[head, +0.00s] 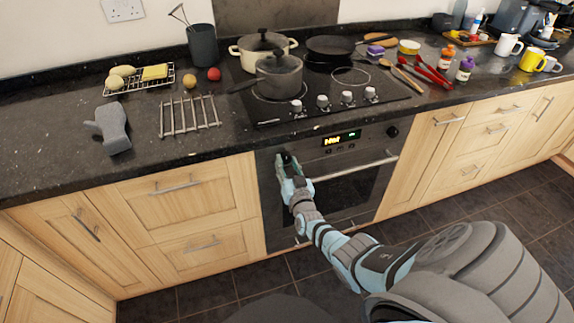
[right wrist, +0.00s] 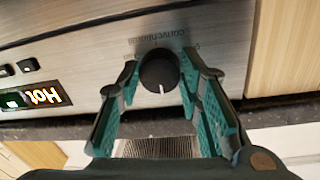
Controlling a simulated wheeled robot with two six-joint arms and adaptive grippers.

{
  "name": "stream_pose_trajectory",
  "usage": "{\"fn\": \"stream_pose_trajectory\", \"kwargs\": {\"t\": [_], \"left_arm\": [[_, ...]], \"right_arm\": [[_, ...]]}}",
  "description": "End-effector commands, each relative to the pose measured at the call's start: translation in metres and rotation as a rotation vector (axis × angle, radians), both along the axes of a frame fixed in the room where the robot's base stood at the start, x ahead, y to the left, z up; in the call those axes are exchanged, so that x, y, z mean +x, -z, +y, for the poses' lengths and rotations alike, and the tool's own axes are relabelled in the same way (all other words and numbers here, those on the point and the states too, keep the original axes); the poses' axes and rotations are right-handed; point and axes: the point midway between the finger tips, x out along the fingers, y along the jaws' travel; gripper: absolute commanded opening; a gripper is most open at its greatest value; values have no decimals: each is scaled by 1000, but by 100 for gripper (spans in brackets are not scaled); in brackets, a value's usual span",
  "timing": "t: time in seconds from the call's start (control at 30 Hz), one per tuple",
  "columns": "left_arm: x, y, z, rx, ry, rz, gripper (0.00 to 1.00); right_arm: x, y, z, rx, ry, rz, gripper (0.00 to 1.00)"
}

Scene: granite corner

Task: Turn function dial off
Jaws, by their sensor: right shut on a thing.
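The function dial (right wrist: 159,72) is a round black knob on the oven's metal control panel. In the right wrist view its white mark points down, and upside-down lettering that reads "conventional" sits above it. My right gripper (right wrist: 160,76) has one teal-padded finger on each side of the dial and is shut on it. In the head view my right gripper (head: 287,162) reaches the left end of the oven panel and mostly hides this dial. The oven display (head: 341,138) is lit and shows "Hot" in the right wrist view (right wrist: 32,97). My left gripper is not in view.
A second black knob (head: 392,132) is at the panel's right end. The oven door handle (head: 350,169) runs below the panel. Above is the hob with a grey saucepan (head: 280,75), a cream pot (head: 262,45) and a frying pan (head: 330,46). The floor at right (head: 470,203) is clear.

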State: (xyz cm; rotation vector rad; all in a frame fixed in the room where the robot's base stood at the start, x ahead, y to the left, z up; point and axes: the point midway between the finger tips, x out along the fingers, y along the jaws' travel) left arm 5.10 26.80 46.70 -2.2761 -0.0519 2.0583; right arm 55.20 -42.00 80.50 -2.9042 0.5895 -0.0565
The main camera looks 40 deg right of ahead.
Motion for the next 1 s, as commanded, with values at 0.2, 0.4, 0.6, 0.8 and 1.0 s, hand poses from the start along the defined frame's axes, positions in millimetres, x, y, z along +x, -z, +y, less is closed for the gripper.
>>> {"fn": "stream_pose_trajectory", "kwargs": {"t": [0.2,0.4,0.6,0.8,1.0], "left_arm": [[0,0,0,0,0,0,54],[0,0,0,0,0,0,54],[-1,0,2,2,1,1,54],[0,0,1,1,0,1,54],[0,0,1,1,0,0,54]], "right_arm": [[0,1,0,0,-1,3,50],[0,1,0,1,0,2,53],[-4,1,1,0,1,1,53],[-34,1,15,2,-2,1,53],[-86,2,37,2,-2,4,53]]}}
